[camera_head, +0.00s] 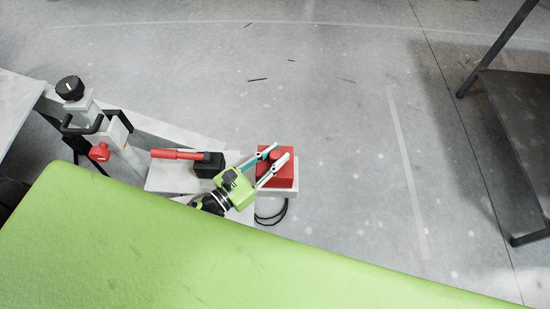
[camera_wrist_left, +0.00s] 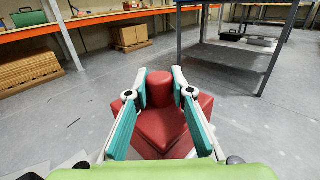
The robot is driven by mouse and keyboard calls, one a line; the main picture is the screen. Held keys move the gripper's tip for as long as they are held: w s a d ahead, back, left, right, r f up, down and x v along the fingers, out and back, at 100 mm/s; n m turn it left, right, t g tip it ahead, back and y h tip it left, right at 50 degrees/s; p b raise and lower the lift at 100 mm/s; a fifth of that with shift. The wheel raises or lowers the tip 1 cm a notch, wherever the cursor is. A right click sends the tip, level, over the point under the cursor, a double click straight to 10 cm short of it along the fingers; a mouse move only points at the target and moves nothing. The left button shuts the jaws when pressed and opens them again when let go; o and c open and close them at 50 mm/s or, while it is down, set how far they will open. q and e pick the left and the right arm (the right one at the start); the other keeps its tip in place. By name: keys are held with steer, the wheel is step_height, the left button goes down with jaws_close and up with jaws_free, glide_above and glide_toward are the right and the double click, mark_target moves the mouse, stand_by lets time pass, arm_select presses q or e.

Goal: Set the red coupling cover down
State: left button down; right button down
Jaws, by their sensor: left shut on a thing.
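The red coupling cover (camera_head: 285,178) is a blocky red piece with a raised rounded knob in its middle. My left gripper (camera_head: 281,153) has its two pale fingers with teal pads shut on this knob. In the left wrist view the cover (camera_wrist_left: 162,126) lies between the fingers, and the gripper (camera_wrist_left: 160,88) holds it from both sides. The cover is over the pale end of the chassis drawbar (camera_head: 284,194). I cannot tell whether it rests there or hovers just above. My right gripper is not in view.
A red-handled lever (camera_head: 178,154) with a black block (camera_head: 208,166) is left of my gripper. Further left are a black knob (camera_head: 70,88) and a red knob (camera_head: 99,152). A black cable (camera_head: 273,220) loops below the cover. A dark metal table (camera_head: 522,130) stands right; floor between is clear.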

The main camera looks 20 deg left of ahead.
arm_select(q)
steer(key=shift+f, duration=0.1)
steer(key=c, duration=1.8)
jaws_free()
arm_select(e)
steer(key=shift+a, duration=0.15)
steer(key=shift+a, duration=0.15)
